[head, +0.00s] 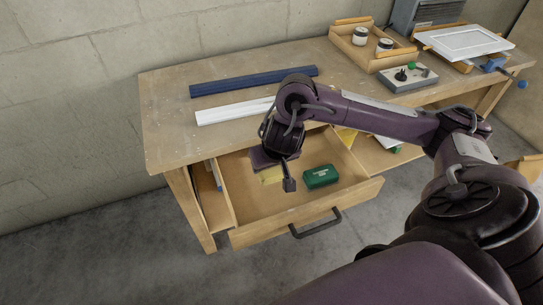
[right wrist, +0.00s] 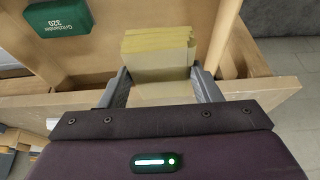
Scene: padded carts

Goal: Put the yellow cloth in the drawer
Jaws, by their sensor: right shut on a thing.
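The yellow cloth (head: 271,175) is a folded pad between the fingers of my right gripper (head: 280,182). In the right wrist view the cloth (right wrist: 158,52) sits between both fingertips, and my right gripper (right wrist: 161,88) is shut on it. The wooden drawer (head: 305,217) is pulled out from under the workbench. The cloth is over the left part of the open drawer; I cannot tell whether it touches the drawer floor. My left gripper is not in view.
A green box (head: 320,176) lies in the drawer, right of the cloth. On the bench (head: 165,125) are a blue bar (head: 253,81), a white bar (head: 235,111), a wooden tray with jars (head: 345,45) and a grey control box (head: 408,78). The drawer's black handle (head: 316,224) faces front.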

